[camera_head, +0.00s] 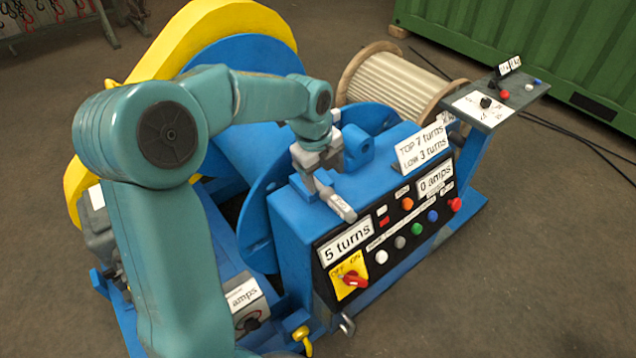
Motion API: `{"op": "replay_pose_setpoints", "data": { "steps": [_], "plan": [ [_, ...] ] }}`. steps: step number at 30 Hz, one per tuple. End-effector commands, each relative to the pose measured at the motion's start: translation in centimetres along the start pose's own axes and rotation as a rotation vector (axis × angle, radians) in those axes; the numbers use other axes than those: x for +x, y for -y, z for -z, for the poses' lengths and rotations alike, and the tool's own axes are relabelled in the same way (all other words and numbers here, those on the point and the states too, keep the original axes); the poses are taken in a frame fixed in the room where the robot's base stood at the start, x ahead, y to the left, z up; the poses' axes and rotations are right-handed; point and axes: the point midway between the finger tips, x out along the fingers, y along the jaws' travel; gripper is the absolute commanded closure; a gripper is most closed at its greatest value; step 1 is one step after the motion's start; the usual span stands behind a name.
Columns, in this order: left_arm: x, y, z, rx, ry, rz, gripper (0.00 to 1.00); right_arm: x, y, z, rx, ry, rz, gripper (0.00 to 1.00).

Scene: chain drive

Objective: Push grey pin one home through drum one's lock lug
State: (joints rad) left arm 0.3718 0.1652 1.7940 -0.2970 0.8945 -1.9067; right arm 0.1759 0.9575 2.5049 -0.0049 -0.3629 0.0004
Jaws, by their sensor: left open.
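My left gripper (326,182) reaches down over the top of the blue control housing (288,208), and its jaws are open. A grey bar with a pale marked end (342,207) lies at the jaws, over the housing's top edge; I cannot tell whether it is grey pin one or a finger. A blue lug with a round hole (359,146) stands just right of the gripper on the housing. I cannot tell whether it is drum one's lock lug. Blue drum flanges (258,222) show behind and left of the housing, partly hidden by my left arm. My right gripper is out of view.
The front panel carries a "5 turns" display (346,243), coloured buttons and a red switch on a yellow plate (350,279). A yellow guard (214,24) stands behind. A pale rope drum (398,82) and a grey control desk (483,108) stand right. The floor (545,250) at right is clear.

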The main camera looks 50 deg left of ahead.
Motion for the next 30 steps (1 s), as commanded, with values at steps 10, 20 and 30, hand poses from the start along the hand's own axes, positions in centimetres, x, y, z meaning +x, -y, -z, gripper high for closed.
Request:
{"op": "replay_pose_setpoints", "data": {
  "steps": [10,20,30],
  "plan": [
    [3.8,0.1,-0.1,0.002,-0.002,-0.004,0.31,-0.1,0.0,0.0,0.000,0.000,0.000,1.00],
    [7.6,0.3,-0.3,0.003,0.000,0.001,0.31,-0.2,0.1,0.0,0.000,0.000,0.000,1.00],
    [7.6,0.3,-0.3,0.003,0.000,0.001,0.83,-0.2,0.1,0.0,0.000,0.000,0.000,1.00]
  ]
}}
